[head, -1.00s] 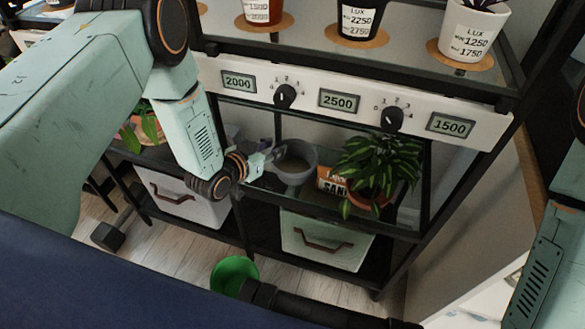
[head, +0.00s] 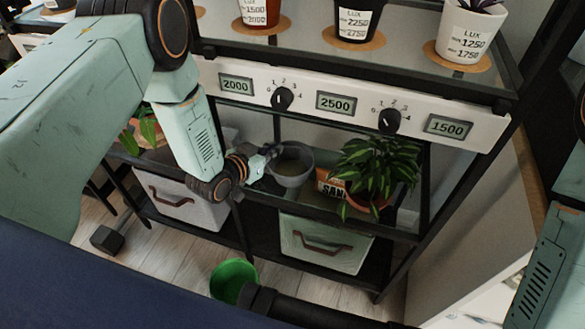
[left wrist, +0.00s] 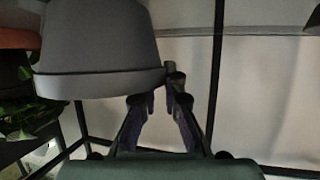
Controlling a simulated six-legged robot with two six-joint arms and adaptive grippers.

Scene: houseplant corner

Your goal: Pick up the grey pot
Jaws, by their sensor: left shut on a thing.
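The grey pot (head: 292,172) stands on the middle shelf of the rack in the head view, upright and open at the top. My left gripper (head: 275,151) reaches in from the left and is shut on the pot's near-left rim. In the left wrist view the pot (left wrist: 98,45) fills the upper left, and the gripper fingers (left wrist: 160,88) meet at its rim band. I cannot tell whether the pot is clear of the shelf. My right gripper is not in view.
A leafy plant in a terracotta pot (head: 365,198) and an orange sand bag (head: 328,183) stand to the right of the pot. A panel with knobs (head: 340,104) runs above it. A green bucket (head: 232,279) and two drawer boxes are below.

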